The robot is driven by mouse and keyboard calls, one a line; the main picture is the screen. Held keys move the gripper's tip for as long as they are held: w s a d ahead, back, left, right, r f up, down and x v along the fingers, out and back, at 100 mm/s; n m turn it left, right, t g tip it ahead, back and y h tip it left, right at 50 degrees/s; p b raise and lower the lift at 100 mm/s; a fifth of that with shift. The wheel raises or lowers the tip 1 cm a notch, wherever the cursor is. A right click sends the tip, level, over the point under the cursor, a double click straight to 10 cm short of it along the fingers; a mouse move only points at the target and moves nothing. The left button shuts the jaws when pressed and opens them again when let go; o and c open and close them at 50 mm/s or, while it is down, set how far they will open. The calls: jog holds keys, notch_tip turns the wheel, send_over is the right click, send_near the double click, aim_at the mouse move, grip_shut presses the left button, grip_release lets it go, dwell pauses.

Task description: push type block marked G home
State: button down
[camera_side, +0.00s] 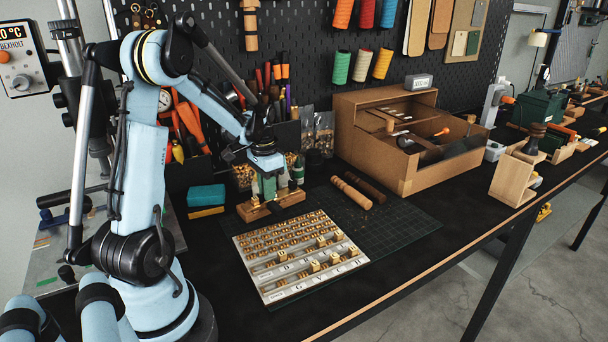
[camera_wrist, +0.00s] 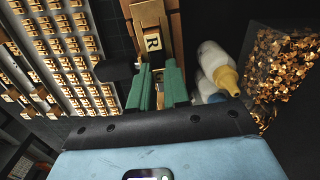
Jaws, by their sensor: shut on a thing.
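My gripper (camera_side: 268,192) is low over a wooden holder (camera_side: 254,212) behind the type tray in the side view. In the wrist view its green fingers (camera_wrist: 158,78) are shut on a small brass-coloured type block whose letter I cannot read. A type block marked R (camera_wrist: 153,42) sits in the wooden holder just beyond the fingertips. The white type tray (camera_side: 274,297) holds rows of brass type, with several larger blocks standing near its front. I cannot make out a block marked G. The fingers hide how deep the held block sits.
A white bottle with a yellow cap (camera_wrist: 227,80) and a bag of brass bits (camera_wrist: 272,62) stand close to the right in the wrist view. Wooden rods (camera_side: 351,193) lie on the cutting mat (camera_side: 400,228). A cardboard box (camera_side: 375,155) stands behind them.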

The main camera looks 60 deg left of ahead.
jog(key=c, duration=1)
grip_release()
jog(key=shift+r, duration=3.5)
jog(key=d+r+t, duration=0.1)
jog(key=d+t, duration=0.1)
jog(key=d, duration=0.6)
jog(key=d+r+t, duration=0.1)
jog(key=d+t, duration=0.1)
jog(key=d, duration=0.7)
jog(key=s+d+r+m+t, duration=0.1)
jog(key=d+t, duration=0.2)
jog(key=d, duration=0.6)
jog(key=shift+s+r, duration=0.1)
